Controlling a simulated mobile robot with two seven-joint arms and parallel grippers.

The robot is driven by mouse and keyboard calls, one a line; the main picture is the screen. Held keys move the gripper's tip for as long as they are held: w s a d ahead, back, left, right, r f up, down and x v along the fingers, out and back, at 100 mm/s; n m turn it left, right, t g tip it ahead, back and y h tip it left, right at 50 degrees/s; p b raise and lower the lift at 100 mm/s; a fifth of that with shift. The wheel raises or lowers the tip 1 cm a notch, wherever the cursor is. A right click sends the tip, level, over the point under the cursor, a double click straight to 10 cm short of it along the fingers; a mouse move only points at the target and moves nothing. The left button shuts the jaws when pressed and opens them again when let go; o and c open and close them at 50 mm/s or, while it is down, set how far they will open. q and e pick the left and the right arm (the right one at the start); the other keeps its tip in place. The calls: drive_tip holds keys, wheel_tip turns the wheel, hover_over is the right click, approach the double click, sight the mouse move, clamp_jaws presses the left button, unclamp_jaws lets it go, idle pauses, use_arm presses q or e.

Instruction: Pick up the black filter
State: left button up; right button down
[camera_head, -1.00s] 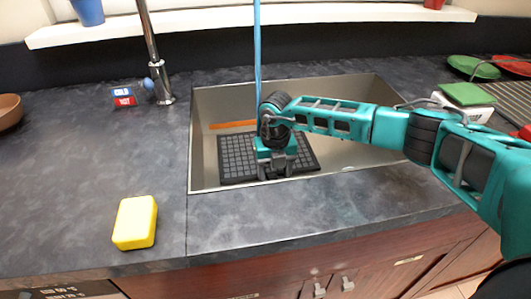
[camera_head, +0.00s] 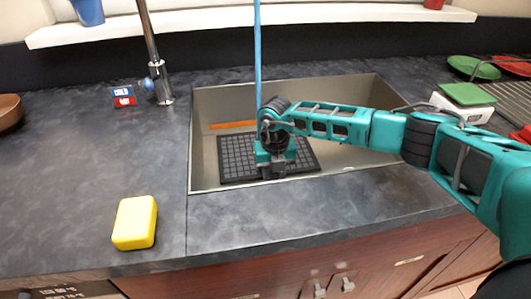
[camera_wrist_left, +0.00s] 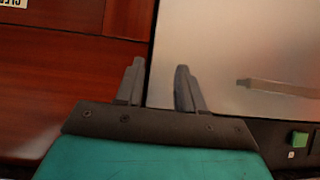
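The black filter (camera_head: 238,158) is a flat dark square with a grid, lying in the sink basin in the head view. My right gripper (camera_head: 274,174) points down over its front part, and the wrist covers some of the grid. The right fingers are close together at the filter; I cannot tell whether they are fully shut or hold part of it. My left gripper (camera_wrist_left: 158,85) shows only in the left wrist view, its two fingers apart with nothing between them, away from the filter.
The steel sink (camera_head: 205,120) surrounds the filter, with an orange strip (camera_head: 232,125) at its back wall. A yellow sponge (camera_head: 135,222) lies on the counter (camera_head: 70,180). A faucet (camera_head: 158,80) stands at back left. The left wrist view shows wooden cabinet (camera_wrist_left: 50,70) and a metal panel (camera_wrist_left: 230,50).

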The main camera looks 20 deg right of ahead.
drive_tip(key=shift+r, duration=0.15)
wheel_tip(320, 180, up, 20)
drive_tip(key=p, duration=0.1)
idle(0.6)
drive_tip(key=c, duration=1.4)
unclamp_jaws()
clamp_jaws()
